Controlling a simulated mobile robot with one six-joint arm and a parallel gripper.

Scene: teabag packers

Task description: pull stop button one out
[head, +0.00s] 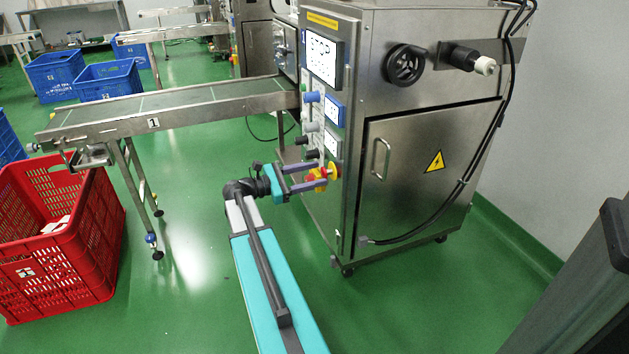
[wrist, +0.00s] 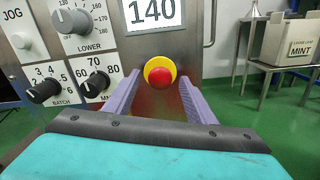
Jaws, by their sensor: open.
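The stop button (head: 326,172) is a red knob on a yellow base, on the control panel at the lower front of the steel machine. In the wrist view the red stop button (wrist: 160,77) sits just beyond and between the fingertips. My gripper (head: 317,178) is open, with its two purple fingers pointing at the panel around the button's sides. In the wrist view the fingers (wrist: 158,84) stand apart with a gap on both sides of the red knob. I cannot tell exactly how deep the fingertips reach beside it.
Black knobs (wrist: 96,84) and a JOG button (wrist: 21,41) sit left of the stop button in the wrist view. A conveyor (head: 190,112) runs left from the machine (head: 400,120). A red crate (head: 75,245) stands at left. Green floor is clear around my arm.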

